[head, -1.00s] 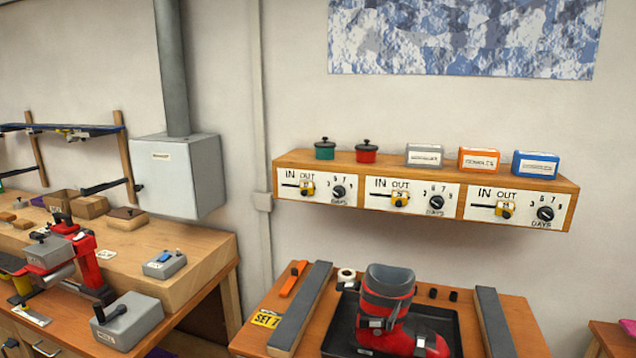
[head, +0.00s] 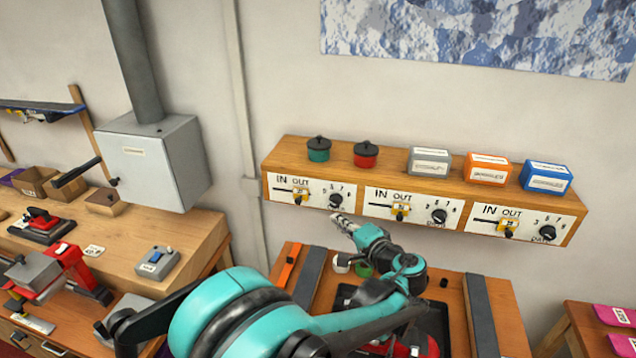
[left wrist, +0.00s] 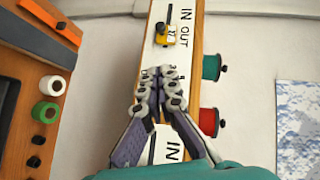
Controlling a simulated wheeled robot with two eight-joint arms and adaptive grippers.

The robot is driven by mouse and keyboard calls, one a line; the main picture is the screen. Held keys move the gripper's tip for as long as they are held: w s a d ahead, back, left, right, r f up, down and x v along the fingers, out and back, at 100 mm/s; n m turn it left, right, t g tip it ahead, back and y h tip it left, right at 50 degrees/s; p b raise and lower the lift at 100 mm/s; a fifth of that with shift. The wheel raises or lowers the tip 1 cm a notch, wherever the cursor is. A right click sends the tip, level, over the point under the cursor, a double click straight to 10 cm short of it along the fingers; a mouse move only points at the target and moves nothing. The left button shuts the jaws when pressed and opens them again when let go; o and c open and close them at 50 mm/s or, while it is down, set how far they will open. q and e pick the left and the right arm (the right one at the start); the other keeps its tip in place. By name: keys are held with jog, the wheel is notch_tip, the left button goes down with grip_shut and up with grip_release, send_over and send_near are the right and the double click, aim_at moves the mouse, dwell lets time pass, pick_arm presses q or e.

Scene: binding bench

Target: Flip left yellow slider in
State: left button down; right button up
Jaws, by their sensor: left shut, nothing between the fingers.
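The left yellow slider (head: 300,197) is on the leftmost white panel (head: 330,192) of the wooden shelf box, at the OUT end of its dark slot. It also shows at the top of the left wrist view (left wrist: 166,35). My left gripper (head: 338,217) is shut and empty, in front of the shelf box, right of and a little lower than the slider in the head view. In the left wrist view its fingertips (left wrist: 162,88) are apart from the slider and cover the left panel's dial. My right gripper is not in view.
Two more panels carry a middle yellow slider (head: 400,211) and a right one (head: 507,227), each with a dial. A workbench with a boot is below, partly behind my arm.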

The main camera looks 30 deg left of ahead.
pick_arm(q)
jog(key=shift+w+d+r, duration=0.15)
jog(key=shift+w+r, duration=0.1)
jog(key=shift+r, duration=0.1)
send_near(301, 198)
jog(key=w, duration=0.3)
jog(key=a, duration=0.1)
jog(key=a+f, duration=0.1)
jog(key=a, duration=0.1)
jog(key=shift+a, duration=0.15)
jog(key=shift+s+a+f, duration=0.1)
jog(key=shift+s+a, duration=0.05)
jog(key=shift+a, duration=0.2)
